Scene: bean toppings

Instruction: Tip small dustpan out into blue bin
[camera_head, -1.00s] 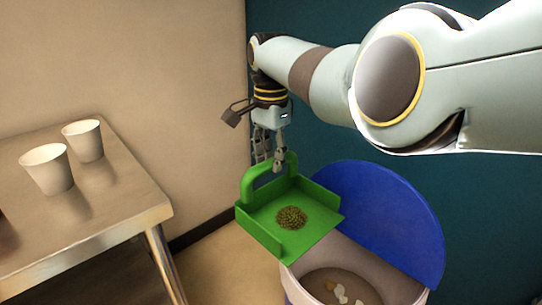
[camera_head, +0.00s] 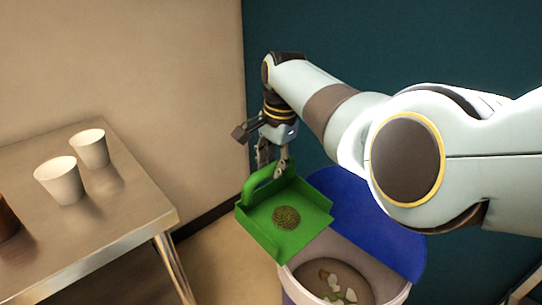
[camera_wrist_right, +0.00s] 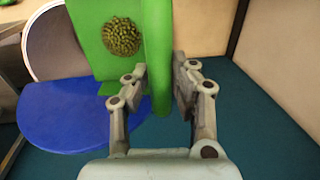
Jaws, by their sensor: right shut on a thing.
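The small green dustpan (camera_head: 262,237) holds a round heap of greenish-brown beans (camera_head: 286,217) on its floor. My right gripper (camera_head: 273,168) is shut on the dustpan's handle; the right wrist view also shows the fingers (camera_wrist_right: 160,85) on either side of the green handle (camera_wrist_right: 158,45). The blue bin (camera_head: 403,287) has a pale round body and a raised blue lid (camera_head: 372,215). Its open mouth, with scraps inside, is below and right of the dustpan. The dustpan's front edge is close to the bin's near rim, tilted slightly. My left gripper is not in view.
A metal table (camera_head: 120,232) stands at the left with two white cups (camera_head: 60,180) and a brown object (camera_head: 8,222) at its edge. A teal wall (camera_head: 420,50) is behind the bin. Bare floor lies between table and bin.

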